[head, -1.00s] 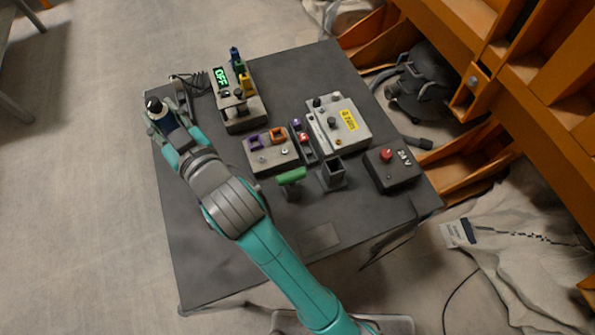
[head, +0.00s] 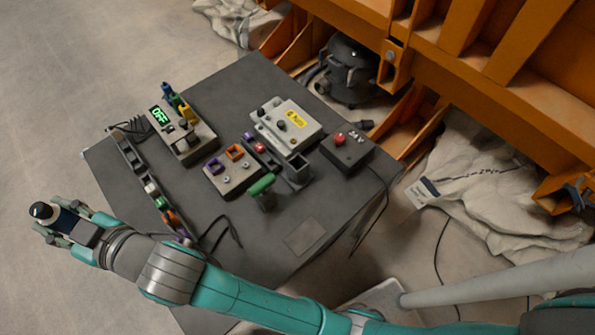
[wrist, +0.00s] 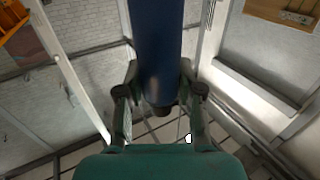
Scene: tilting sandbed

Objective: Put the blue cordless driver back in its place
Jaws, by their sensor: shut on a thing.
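The blue cordless driver (head: 65,217) is in my gripper (head: 57,229), off the table's left edge and above the floor in the head view. Its blue body (wrist: 160,52) fills the upper middle of the wrist view, with a dark end lower down between the fingers (wrist: 160,92). The fingers are closed around the driver. In the head view its black, light-ringed end points up toward the camera; the rest is hidden by my gripper. I cannot tell which spot is the driver's place. An upright, open-topped dark holder (head: 298,172) stands on the table and looks empty.
The grey table (head: 245,90) carries a long rack (head: 150,185) on its left side, a unit with an OFF display (head: 185,140), a box with purple and orange sockets (head: 232,178), a yellow-labelled panel (head: 288,125), a green-handled item (head: 262,188) and a red-button box (head: 347,150).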

